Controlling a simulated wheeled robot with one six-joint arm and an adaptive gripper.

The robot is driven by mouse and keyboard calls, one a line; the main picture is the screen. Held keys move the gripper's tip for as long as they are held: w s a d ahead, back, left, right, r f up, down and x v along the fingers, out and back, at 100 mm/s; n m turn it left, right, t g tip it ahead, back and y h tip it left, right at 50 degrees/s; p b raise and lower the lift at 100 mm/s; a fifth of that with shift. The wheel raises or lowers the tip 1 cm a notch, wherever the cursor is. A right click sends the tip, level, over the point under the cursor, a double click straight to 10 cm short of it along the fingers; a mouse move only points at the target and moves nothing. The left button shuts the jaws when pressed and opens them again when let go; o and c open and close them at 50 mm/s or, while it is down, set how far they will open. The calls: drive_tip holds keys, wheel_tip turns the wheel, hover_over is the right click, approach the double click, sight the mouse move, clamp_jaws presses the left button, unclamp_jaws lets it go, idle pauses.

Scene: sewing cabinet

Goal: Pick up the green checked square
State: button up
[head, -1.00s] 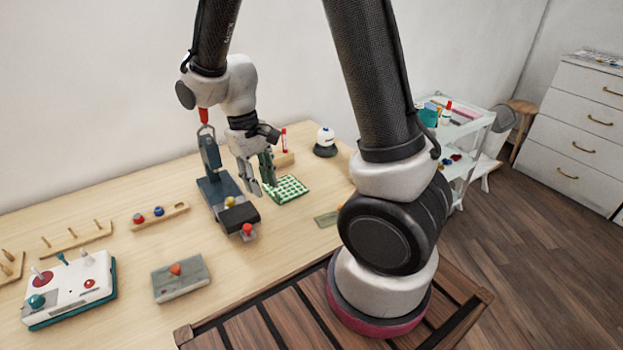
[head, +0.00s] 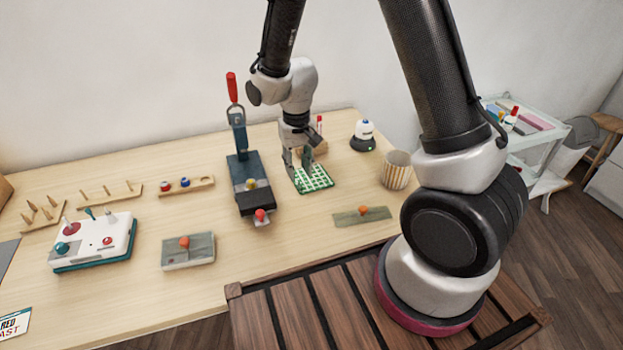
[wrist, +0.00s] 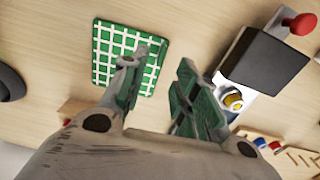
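The green checked square (head: 320,181) lies flat on the wooden table, right of the blue-grey press. My gripper (head: 300,186) points down over the left part of the square in the head view and hides some of it. In the wrist view the square (wrist: 104,60) lies beyond the left finger, which overlaps its right part. My gripper (wrist: 161,62) is open there, with bare table showing between the fingers. Nothing is held. I cannot tell the exact height of the fingertips above the square.
The press (head: 243,172) with its red-handled lever stands close left of my gripper. Bare table lies in front of the square.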

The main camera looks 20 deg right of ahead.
sight(299, 182)
wheel_tip(299, 182, down, 5)
idle(0.3)
clamp_jaws()
